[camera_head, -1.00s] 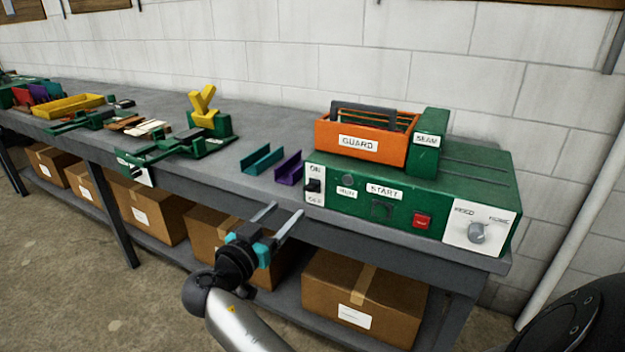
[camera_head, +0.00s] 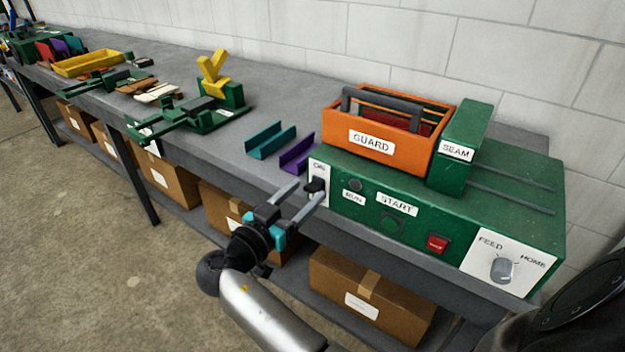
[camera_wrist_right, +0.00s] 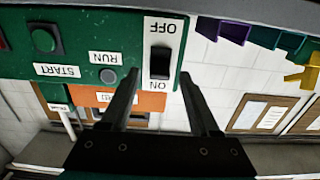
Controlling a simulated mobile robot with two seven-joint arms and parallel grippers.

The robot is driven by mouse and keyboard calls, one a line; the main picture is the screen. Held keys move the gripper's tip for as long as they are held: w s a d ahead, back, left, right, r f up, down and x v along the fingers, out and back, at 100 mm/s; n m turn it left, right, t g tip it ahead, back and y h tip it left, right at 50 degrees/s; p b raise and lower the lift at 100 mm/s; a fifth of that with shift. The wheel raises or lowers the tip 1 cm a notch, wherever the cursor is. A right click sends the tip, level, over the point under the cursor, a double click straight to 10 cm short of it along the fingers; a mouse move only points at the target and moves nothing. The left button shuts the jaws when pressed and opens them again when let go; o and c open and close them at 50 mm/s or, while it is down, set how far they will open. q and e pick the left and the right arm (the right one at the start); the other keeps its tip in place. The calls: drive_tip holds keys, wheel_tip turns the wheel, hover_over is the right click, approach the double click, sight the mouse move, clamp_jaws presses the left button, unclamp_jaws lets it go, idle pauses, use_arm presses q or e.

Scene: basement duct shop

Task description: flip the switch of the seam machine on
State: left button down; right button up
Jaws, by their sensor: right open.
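The green seam machine (camera_head: 400,200) sits on the bench at the right in the head view. Its black switch (camera_head: 317,186) is on a white plate at the left end of the front panel, with ON above it. The switch (camera_wrist_right: 160,62) also shows in the right wrist view, upside down, between OFF and ON; which way it is set I cannot tell. My right gripper (camera_head: 309,193) is open and empty, its fingertips close in front of the switch plate. In the wrist view the fingers (camera_wrist_right: 160,76) straddle the switch; contact is unclear. My left gripper is not in view.
The panel also has a START button (camera_head: 391,222), a red button (camera_head: 436,244) and a FEED/HOME knob (camera_head: 502,269). An orange GUARD box (camera_head: 340,132) sits on top. Purple (camera_head: 298,153) and teal (camera_head: 270,141) channels lie left of the machine. Cardboard boxes (camera_head: 372,296) stand below.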

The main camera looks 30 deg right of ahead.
drive_tip(key=shift+d, duration=0.15)
clamp_jaws()
idle(0.6)
